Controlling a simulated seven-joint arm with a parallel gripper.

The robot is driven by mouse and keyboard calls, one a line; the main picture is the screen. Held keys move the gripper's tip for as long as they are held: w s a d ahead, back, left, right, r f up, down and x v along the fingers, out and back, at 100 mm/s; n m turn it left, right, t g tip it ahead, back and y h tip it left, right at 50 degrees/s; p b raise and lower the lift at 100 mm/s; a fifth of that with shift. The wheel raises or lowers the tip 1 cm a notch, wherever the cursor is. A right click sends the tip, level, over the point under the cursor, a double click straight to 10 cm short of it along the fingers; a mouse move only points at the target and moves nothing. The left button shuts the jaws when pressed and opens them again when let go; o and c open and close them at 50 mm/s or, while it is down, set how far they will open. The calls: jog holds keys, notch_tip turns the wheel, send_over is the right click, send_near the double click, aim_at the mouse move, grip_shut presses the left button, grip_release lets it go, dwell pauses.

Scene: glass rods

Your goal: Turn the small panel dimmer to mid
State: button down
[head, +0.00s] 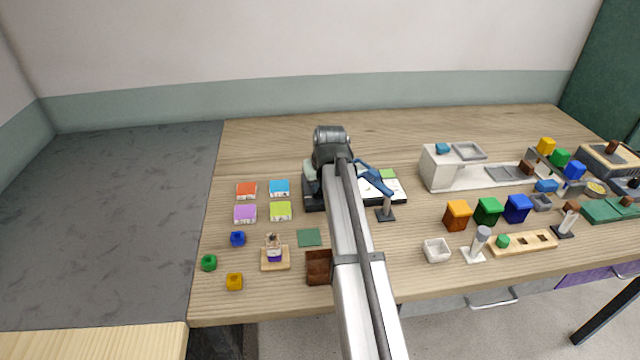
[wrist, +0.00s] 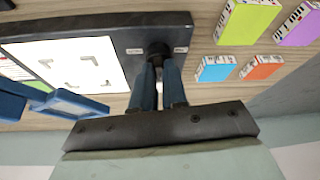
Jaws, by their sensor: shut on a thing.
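The dimmer is a small black round knob (wrist: 158,50) on a dark panel (wrist: 110,32) in the wrist view, with a small pale label on each side. My gripper (wrist: 159,72) has its two blue fingers closed on the knob. I cannot read a pointer or setting on it. In the head view the dark panel (head: 313,198) lies at the middle of the table, partly behind my arm. The knob and fingertips are hidden there.
A white sheet with corner marks (wrist: 75,62) lies on the panel. A blue-headed stand (head: 376,180) is close to its right. Coloured boxes (head: 280,211) are to the left. A brown open box (head: 319,268) sits in front. The table behind the panel is clear.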

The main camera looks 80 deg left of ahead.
jog(key=shift+s+m+t, duration=0.1)
jog(key=shift+m+t, duration=0.3)
jog(key=shift+m, duration=0.6)
jog(key=c, duration=1.2)
grip_release()
jog(key=shift+o, duration=0.2)
jog(key=shift+r, duration=0.1)
jog(key=v, duration=1.3)
jog(key=shift+r, duration=0.3)
jog(key=shift+d, duration=0.1)
